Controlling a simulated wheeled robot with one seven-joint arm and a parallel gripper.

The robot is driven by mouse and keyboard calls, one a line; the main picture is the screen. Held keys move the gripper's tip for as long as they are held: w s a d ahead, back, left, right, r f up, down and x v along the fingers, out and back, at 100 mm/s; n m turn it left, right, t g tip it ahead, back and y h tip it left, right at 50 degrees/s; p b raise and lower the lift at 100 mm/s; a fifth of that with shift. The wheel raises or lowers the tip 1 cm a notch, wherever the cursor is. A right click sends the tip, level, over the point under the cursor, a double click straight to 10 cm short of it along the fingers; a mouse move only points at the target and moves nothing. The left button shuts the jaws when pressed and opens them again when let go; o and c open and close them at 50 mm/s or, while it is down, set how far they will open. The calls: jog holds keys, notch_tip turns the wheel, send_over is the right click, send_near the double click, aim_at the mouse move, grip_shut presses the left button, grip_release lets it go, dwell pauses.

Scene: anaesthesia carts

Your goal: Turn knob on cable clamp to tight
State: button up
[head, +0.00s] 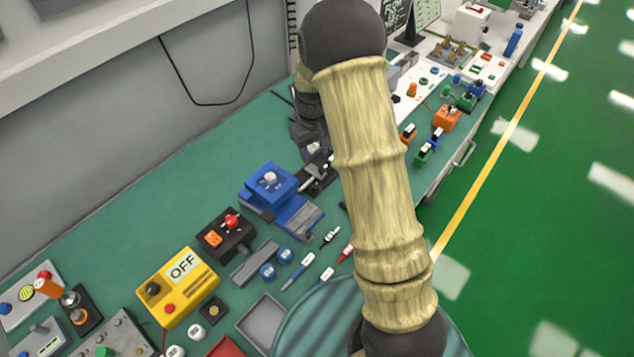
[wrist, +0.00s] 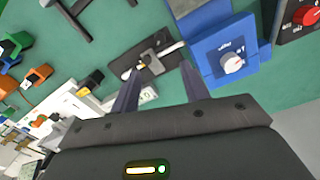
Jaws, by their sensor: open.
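A blue block with a pale round knob (head: 270,178) on top stands on the green bench in the head view, with a blue and grey base in front. It looks like the cable clamp, though I cannot read its label. In the wrist view the blue block (wrist: 213,48) is at the upper right, its white knob (wrist: 233,64) beside small dark markings. My gripper (wrist: 159,72) is open and empty, its fingers to the left of the knob and apart from it. In the head view my gripper is mostly hidden behind my arm.
A dark fixture with a lever (wrist: 152,58) lies beyond my fingertips, left of the blue block. A black box with a red knob (head: 231,222) and a yellow OFF box (head: 176,287) stand nearby. Small tools lie in front of the blue block.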

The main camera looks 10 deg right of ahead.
aim_at(316, 185)
jog(key=f+p, duration=0.1)
jog(key=f, duration=0.4)
jog(key=f+p, duration=0.1)
jog(key=f, duration=0.4)
jog(key=f+p, duration=0.2)
jog(key=f, duration=0.4)
jog(key=shift+w+d, duration=0.15)
jog(key=shift+d, duration=0.2)
jog(key=shift+r, duration=0.1)
jog(key=shift+c, duration=1.4)
jog(key=shift+a, duration=0.1)
jog(key=c, duration=0.7)
